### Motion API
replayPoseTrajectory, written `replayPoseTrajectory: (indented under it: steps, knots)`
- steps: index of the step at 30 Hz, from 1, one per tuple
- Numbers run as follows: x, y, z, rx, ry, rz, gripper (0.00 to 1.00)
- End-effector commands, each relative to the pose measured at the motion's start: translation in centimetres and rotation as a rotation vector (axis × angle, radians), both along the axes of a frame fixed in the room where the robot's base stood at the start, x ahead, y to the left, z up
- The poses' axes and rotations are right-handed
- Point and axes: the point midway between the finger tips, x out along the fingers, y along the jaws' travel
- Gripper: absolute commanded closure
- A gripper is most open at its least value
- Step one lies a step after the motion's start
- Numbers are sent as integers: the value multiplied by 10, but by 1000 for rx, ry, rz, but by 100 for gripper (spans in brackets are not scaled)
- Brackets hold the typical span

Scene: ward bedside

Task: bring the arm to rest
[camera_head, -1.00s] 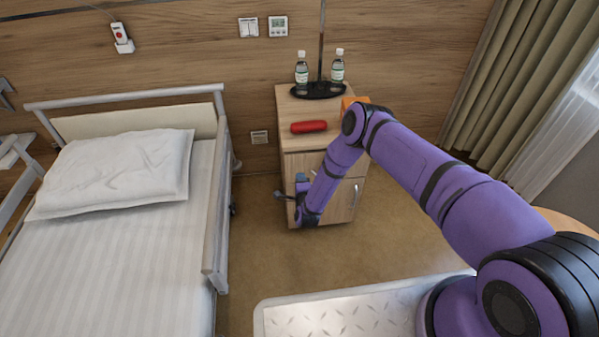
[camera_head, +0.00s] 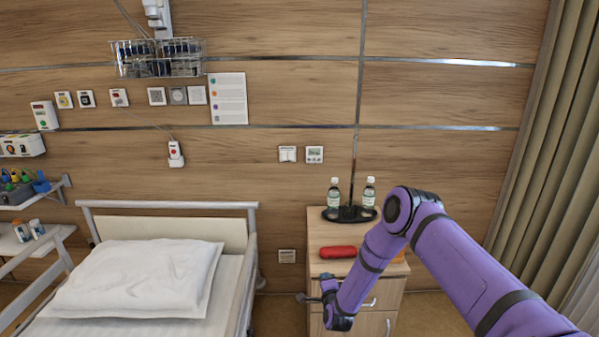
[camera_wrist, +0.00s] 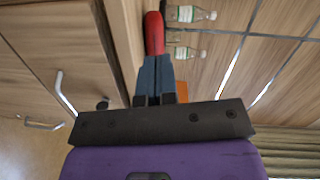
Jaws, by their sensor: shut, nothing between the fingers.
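My purple arm reaches from the lower right toward the bedside cabinet (camera_head: 325,231) in the head view. My gripper (camera_head: 307,298) hangs in front of the cabinet's drawers, below the level of its top. In the wrist view my gripper (camera_wrist: 154,62) shows its fingers together with nothing between them. A red object (camera_head: 338,252) lies on the cabinet top; it also shows beyond the fingertips in the wrist view (camera_wrist: 154,32).
Two bottles (camera_head: 334,193) (camera_head: 369,194) stand on a dark tray (camera_head: 345,219) on the cabinet. An orange item is mostly hidden behind my arm. A bed with a pillow (camera_head: 140,277) stands left. A curtain (camera_head: 545,150) hangs right.

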Motion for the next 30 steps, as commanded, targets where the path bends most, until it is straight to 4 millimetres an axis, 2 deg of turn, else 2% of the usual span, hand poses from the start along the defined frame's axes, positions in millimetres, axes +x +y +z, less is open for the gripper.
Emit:
replayPoseTrajectory:
  steps: [1,6,14,23,30]
  knots:
    - [10,0,22,-27,5,18,100]
    - [32,-3,85,-130,48,79,100]
    - [44,-13,179,-297,112,165,100]
    - [30,-35,284,-494,187,248,100]
    - [-2,-59,360,-647,253,303,100]
